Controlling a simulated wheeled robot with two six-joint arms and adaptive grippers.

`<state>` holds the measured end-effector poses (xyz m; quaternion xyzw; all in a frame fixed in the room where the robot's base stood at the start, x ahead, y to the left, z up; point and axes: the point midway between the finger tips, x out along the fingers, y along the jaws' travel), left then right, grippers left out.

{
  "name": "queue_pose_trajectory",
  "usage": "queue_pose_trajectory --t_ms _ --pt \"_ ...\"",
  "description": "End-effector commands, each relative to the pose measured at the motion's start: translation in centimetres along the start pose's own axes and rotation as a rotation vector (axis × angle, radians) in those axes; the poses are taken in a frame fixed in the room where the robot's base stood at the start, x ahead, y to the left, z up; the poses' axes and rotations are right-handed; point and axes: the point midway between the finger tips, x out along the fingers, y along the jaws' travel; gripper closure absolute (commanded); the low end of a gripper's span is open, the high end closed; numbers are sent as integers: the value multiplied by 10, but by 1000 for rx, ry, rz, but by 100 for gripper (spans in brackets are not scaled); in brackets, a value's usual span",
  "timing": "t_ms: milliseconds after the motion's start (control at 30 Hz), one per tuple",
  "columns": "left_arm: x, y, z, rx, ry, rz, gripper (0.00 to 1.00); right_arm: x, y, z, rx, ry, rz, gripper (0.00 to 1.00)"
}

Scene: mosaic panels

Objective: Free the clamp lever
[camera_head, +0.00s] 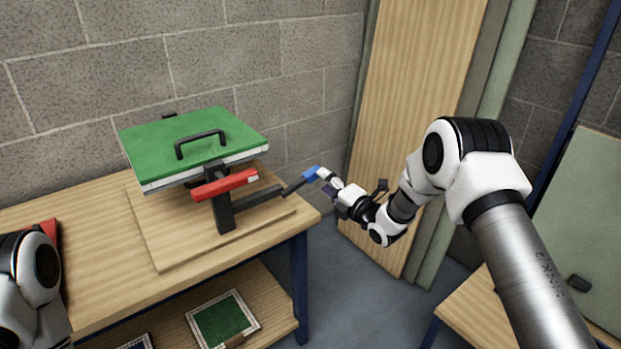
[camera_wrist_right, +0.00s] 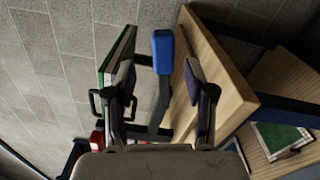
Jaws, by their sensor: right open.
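A dark lever with a blue grip (camera_head: 311,173) sticks out to the right from a dark upright clamp post (camera_head: 223,210) on the bench. My right gripper (camera_head: 325,182) is at the blue grip. In the right wrist view the open fingers (camera_wrist_right: 158,82) lie on either side of the lever, with its blue grip (camera_wrist_right: 163,50) beyond the tips. Contact cannot be told. My left gripper is not in view; only part of that arm shows.
The wooden bench (camera_head: 90,210) carries a wooden base board (camera_head: 165,245). A small framed green panel (camera_head: 222,318) lies on the lower shelf. Tall boards (camera_head: 410,100) lean on the wall behind my right arm. Another wooden table (camera_head: 480,310) stands at lower right.

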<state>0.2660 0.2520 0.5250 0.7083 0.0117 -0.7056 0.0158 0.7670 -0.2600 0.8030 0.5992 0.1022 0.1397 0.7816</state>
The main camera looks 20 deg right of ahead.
Motion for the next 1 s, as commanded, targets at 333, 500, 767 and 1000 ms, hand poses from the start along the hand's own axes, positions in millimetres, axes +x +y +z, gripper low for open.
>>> queue_pose_trajectory --t_ms 333,500,767,1000 --pt "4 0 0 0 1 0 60 56 -1 -1 0 1 -1 46" --pt "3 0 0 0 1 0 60 58 -1 -1 3 1 -3 46" --pt "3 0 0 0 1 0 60 58 -1 -1 2 1 -3 100" --pt "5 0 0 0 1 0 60 59 -2 -1 -2 1 -3 100"
